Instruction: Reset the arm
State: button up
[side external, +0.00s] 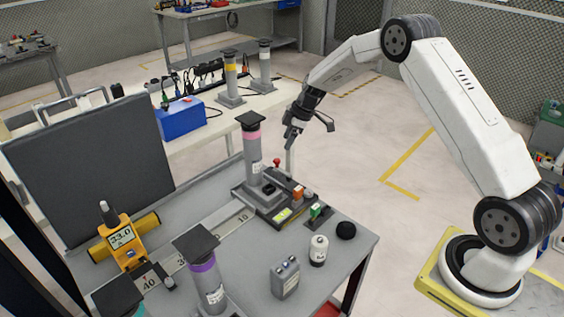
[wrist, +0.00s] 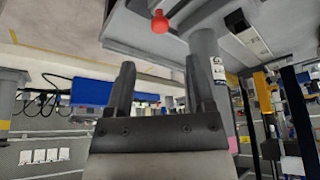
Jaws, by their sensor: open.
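My gripper (side external: 305,128) is at the end of my raised white arm, above the far right part of the grey bench (side external: 340,240). In the wrist view its two dark fingers stand apart with nothing between them (wrist: 160,88). A grey post with a pink band (side external: 252,148) stands upright on a dark base with buttons, just left of my gripper and apart from it in the side view. A red knob (side external: 277,163) is below the gripper; it also shows in the wrist view (wrist: 160,22).
A purple-banded post (side external: 205,275), a yellow meter (side external: 122,240), a grey battery-like block (side external: 285,278), a white bottle (side external: 318,250) and a black ball (side external: 346,230) stand on the bench. A dark panel (side external: 90,170) rises at the left. A blue box (side external: 180,117) is on the bench behind.

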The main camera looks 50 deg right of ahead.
jog(key=shift+s+r, duration=0.1)
dwell(0.3)
jog(key=s+a+r+m+h, duration=0.1)
jog(key=s+a+r+m, duration=0.1)
jog(key=s, duration=0.7)
jog(key=s+a+r+m+h, duration=0.1)
jog(key=s+a+r+m, duration=0.1)
jog(key=s+a+m, duration=0.2)
jog(key=s+a+r+m+h, duration=0.1)
jog(key=s+a, duration=0.6)
jog(key=s, duration=0.8)
jog(key=shift+a+r+m, duration=0.25)
jog(key=shift+r+m, duration=0.35)
jog(key=shift+m, duration=0.5)
